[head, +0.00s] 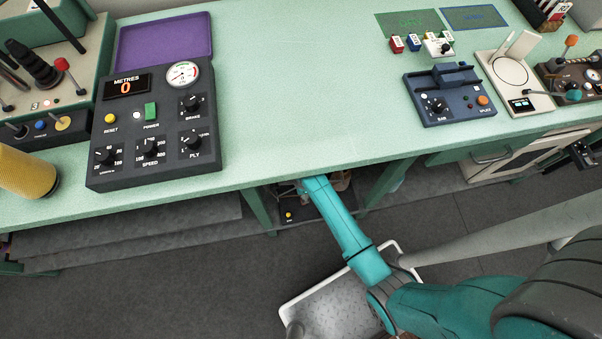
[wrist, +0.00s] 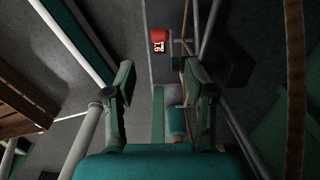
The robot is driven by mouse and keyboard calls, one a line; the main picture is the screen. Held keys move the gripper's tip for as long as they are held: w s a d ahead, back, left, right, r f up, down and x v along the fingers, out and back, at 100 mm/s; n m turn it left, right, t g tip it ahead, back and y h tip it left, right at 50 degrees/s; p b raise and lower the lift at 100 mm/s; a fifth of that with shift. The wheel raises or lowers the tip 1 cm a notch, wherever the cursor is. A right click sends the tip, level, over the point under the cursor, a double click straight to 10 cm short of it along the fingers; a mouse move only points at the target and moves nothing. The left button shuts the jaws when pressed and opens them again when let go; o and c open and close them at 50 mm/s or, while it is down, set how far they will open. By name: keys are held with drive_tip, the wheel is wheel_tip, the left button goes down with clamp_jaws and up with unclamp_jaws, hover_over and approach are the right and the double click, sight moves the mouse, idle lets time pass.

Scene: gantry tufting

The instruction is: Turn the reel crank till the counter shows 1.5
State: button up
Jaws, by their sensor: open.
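My gripper (wrist: 162,90) is open in the wrist view, its two fingers apart with nothing seen held between them. In the head view my teal arm reaches under the bench and the gripper is hidden there. Beyond the fingers in the wrist view is a small red unit (wrist: 160,34) with a lit orange display (wrist: 158,46), too small and turned to read. I cannot clearly make out the reel crank. In the head view a METRES display (head: 126,86) on the dark control box reads 0.
The green bench (head: 290,110) overhangs the arm, with legs beside it. A yellow cone (head: 28,172) and a blue splice box (head: 449,95) stand on top. In the wrist view, pale bars (wrist: 88,142) and a brown rope-like strand (wrist: 295,80) flank the gripper.

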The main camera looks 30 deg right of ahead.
wheel_tip(320, 180, down, 10)
drive_tip(key=shift+r, duration=0.15)
idle(0.4)
drive_tip(key=shift+s, duration=0.1)
clamp_jaws()
